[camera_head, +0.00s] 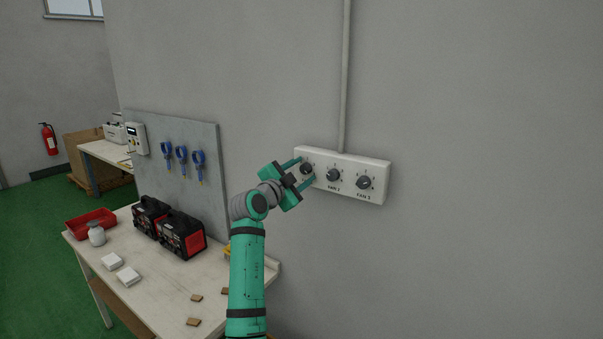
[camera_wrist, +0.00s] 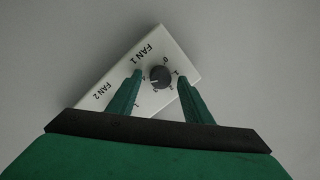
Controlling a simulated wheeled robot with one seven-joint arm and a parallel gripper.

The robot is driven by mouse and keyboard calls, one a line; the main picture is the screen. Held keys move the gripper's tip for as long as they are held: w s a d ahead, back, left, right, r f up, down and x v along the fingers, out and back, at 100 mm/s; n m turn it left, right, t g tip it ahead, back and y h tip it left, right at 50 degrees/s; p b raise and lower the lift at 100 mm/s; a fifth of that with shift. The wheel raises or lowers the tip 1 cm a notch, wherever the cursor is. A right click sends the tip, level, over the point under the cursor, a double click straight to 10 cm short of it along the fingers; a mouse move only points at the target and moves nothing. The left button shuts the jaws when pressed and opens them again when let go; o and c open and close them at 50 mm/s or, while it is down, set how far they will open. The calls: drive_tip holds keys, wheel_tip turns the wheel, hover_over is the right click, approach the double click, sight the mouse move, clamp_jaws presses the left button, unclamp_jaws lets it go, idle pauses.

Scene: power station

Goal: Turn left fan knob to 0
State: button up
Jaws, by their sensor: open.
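A white control panel (camera_head: 350,163) with three dark round knobs in a row is fixed to the grey wall in the head view. My gripper (camera_head: 306,169) is at the panel's left end, with its two green fingers open on either side of the left fan knob (camera_head: 307,168). In the wrist view the left knob (camera_wrist: 160,77) sits between the open fingertips, beside the label FAN 1, with small digits around it. A gap shows on both sides of the knob. Its pointer direction is too small to tell. The middle knob (camera_head: 333,175) and right knob (camera_head: 365,183) are clear of the gripper.
A vertical conduit (camera_head: 345,75) runs up from the panel. Blue tools (camera_head: 182,156) hang on a board (camera_head: 212,150). The wall right of the panel is bare.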

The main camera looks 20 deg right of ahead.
drive_tip(key=c, duration=1.1)
drive_tip(key=shift+o, duration=0.2)
